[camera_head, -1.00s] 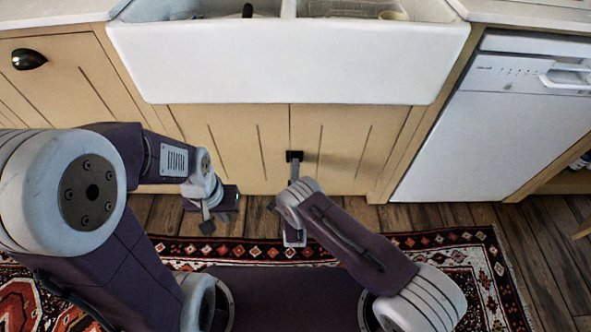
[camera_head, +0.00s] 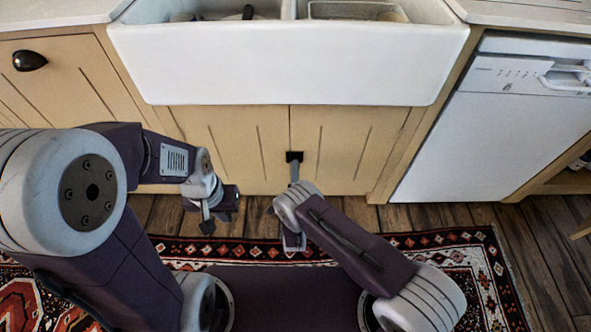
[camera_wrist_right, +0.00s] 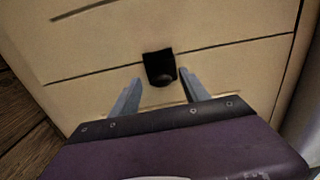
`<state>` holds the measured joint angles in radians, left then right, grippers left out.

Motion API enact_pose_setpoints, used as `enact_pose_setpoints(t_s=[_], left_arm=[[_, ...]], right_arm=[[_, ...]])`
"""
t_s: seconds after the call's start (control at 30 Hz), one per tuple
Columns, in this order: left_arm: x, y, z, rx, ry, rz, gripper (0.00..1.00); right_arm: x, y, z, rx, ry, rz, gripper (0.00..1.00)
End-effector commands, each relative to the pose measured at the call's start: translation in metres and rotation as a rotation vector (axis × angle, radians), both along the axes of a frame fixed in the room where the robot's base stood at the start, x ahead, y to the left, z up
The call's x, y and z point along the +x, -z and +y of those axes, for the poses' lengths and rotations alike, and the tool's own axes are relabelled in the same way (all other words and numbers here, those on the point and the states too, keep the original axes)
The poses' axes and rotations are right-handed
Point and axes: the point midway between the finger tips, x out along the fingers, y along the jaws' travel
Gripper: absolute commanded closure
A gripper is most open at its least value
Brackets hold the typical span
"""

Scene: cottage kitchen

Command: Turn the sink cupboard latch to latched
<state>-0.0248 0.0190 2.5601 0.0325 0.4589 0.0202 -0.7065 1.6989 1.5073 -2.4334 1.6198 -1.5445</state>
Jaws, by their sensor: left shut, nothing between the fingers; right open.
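The black sink cupboard latch (camera_head: 294,156) is at the seam between the two cream cupboard doors (camera_head: 235,145) below the sink. In the right wrist view the latch (camera_wrist_right: 159,66) is a dark plate with a rounded knob at its lower part. My right gripper (camera_wrist_right: 160,77) is open, with one finger on each side of the knob; I cannot tell whether they touch it. In the head view my right wrist hides most of this gripper. My left gripper (camera_head: 207,219) is shut and empty, low in front of the left door, away from the latch.
The white sink (camera_head: 290,62) overhangs the doors. A white dishwasher (camera_head: 490,130) stands to the right, and a drawer front with a black cup handle (camera_head: 29,60) is at the left. A patterned rug (camera_head: 465,255) lies on the wooden floor.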

Motion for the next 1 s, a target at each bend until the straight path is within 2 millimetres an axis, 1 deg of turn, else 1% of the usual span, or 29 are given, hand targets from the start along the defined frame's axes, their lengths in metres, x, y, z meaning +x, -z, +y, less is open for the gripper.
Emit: enact_pose_setpoints(t_s=[0.03,0.2,0.3,0.4,0.53,0.93,1.0], left_arm=[[0.0,-0.011,0.0,0.0,0.0,0.0,1.0],[0.0,-0.027,0.0,0.0,0.0,0.0,1.0],[0.0,-0.031,0.0,0.0,0.0,0.0,1.0],[0.0,-0.033,0.0,0.0,0.0,0.0,1.0],[0.0,-0.033,0.0,0.0,0.0,0.0,1.0],[0.0,-0.032,0.0,0.0,0.0,0.0,1.0],[0.0,-0.033,0.0,0.0,0.0,0.0,1.0]], right_arm=[[-0.011,-0.005,0.001,-0.003,-0.005,0.004,0.46],[-0.05,-0.005,0.001,-0.004,-0.006,0.004,0.46],[-0.067,-0.003,0.001,-0.004,-0.005,0.003,0.46],[-0.076,-0.002,0.0,-0.001,-0.003,0.002,0.46],[-0.079,-0.001,0.0,-0.001,-0.001,0.001,0.46],[-0.078,-0.001,0.0,0.0,0.0,0.001,0.46],[-0.075,-0.004,-0.003,0.01,0.019,0.001,0.46]])
